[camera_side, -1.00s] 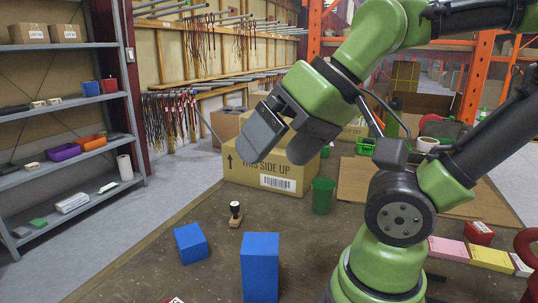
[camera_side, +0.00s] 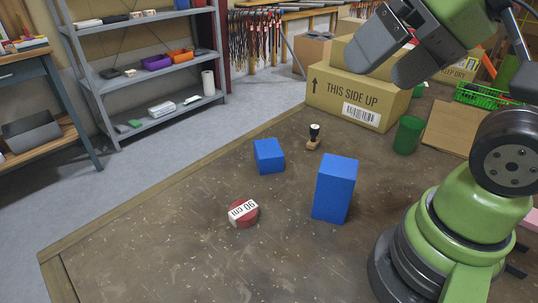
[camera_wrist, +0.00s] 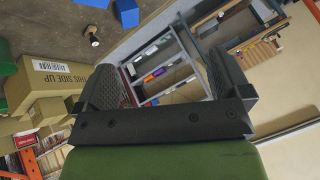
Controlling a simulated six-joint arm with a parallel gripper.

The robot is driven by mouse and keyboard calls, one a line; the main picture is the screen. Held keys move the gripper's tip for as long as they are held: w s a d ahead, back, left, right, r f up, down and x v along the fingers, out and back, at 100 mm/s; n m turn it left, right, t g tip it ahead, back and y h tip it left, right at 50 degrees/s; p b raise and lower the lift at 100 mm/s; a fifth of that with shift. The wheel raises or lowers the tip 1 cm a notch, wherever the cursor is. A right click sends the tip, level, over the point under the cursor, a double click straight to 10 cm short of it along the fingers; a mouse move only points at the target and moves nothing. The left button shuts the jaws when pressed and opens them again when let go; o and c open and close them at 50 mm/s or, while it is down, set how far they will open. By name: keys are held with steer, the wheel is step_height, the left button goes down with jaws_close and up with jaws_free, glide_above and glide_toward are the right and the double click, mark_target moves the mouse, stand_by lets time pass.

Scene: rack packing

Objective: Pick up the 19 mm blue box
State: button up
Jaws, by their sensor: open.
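Two blue boxes stand on the brown work table. The smaller blue box (camera_side: 268,156) is a low block left of centre in the side view. The taller blue box (camera_side: 335,189) stands upright to its right and nearer the camera. I cannot tell from the pictures which one is 19 mm. In the wrist view, a blue box (camera_wrist: 126,12) shows at the top, with another blue patch cut by the edge. My gripper (camera_side: 392,62) is raised high at the upper right, apart from both boxes. Its jaws are open and empty in the wrist view (camera_wrist: 165,82).
A green cup (camera_side: 408,134) and a large carton (camera_side: 350,98) stand behind. The table's left front (camera_side: 150,250) is clear.

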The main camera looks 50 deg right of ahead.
steer(key=shift+c, duration=0.2)
steer(key=m+g+h, duration=0.3)
steer(key=h, duration=0.2)
glide_above(268, 148)
steer(key=s+a, duration=0.1)
steer(key=s, duration=0.4)
step_height(268, 148, down, 14)
steer(key=shift+g, duration=0.3)
steer(key=a+x, duration=0.1)
steer(key=x, duration=0.6)
steer(key=a+x, duration=0.1)
steer(key=x, duration=0.3)
steer(key=shift+w+a+f, duration=0.25)
steer(key=shift+f, duration=0.4)
steer(key=shift+x, duration=2.9)
steer(key=shift+a, duration=0.1)
steer(key=c, duration=1.1)
steer(key=shift+r, duration=0.1)
